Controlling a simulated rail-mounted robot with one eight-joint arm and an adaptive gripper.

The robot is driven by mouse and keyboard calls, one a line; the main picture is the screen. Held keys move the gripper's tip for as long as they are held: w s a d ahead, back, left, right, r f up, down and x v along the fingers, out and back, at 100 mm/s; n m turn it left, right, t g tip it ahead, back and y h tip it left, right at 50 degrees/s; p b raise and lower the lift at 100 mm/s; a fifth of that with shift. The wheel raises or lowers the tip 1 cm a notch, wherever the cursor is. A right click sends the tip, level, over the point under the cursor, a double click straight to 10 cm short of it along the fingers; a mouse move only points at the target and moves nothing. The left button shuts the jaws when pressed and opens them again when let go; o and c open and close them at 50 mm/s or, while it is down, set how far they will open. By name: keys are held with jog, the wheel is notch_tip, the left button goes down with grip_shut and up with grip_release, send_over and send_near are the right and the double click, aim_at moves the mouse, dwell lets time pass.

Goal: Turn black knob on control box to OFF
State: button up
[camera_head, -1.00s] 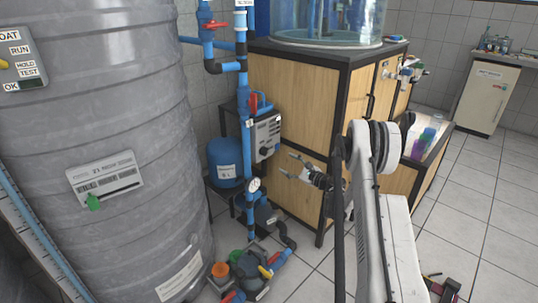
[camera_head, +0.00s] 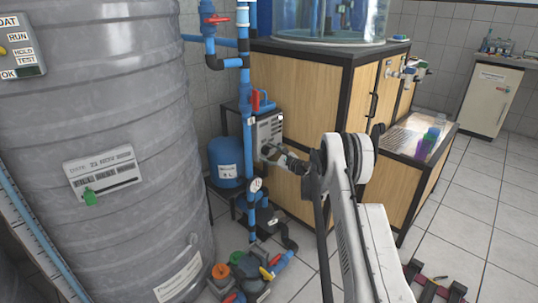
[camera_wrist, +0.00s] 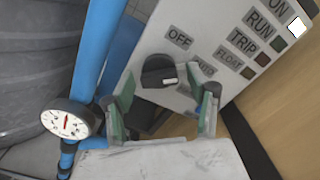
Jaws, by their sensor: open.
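The control box (camera_head: 268,130) is a grey-white panel beside the wooden cabinet in the head view. In the wrist view its face (camera_wrist: 204,20) carries labels OFF, ON, RUN and TRIP. The black knob (camera_wrist: 158,70) sits below the OFF label, with a white pointer mark toward its lower right, away from OFF. My gripper (camera_wrist: 162,108) is open, with one green-padded finger on each side below the knob, and nothing between the pads. I cannot tell whether a finger touches the knob. In the head view my gripper (camera_head: 275,152) is at the box's lower part and hides the knob.
A blue vertical pipe (camera_wrist: 92,65) and a round gauge (camera_wrist: 66,122) are close on the left in the wrist view. A large grey tank (camera_head: 110,150) stands left, the wooden cabinet (camera_head: 310,90) right. Pump parts (camera_head: 245,272) lie below.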

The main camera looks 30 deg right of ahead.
jog(key=c, duration=1.1)
jog(key=shift+n, duration=0.4)
jog(key=n, duration=0.3)
jog(key=shift+d+r+n, duration=0.1)
jog(key=shift+n, duration=0.3)
jog(key=n, duration=0.5)
jog(key=shift+r, duration=0.1)
jog(key=shift+n, duration=0.3)
jog(key=o, duration=1.1)
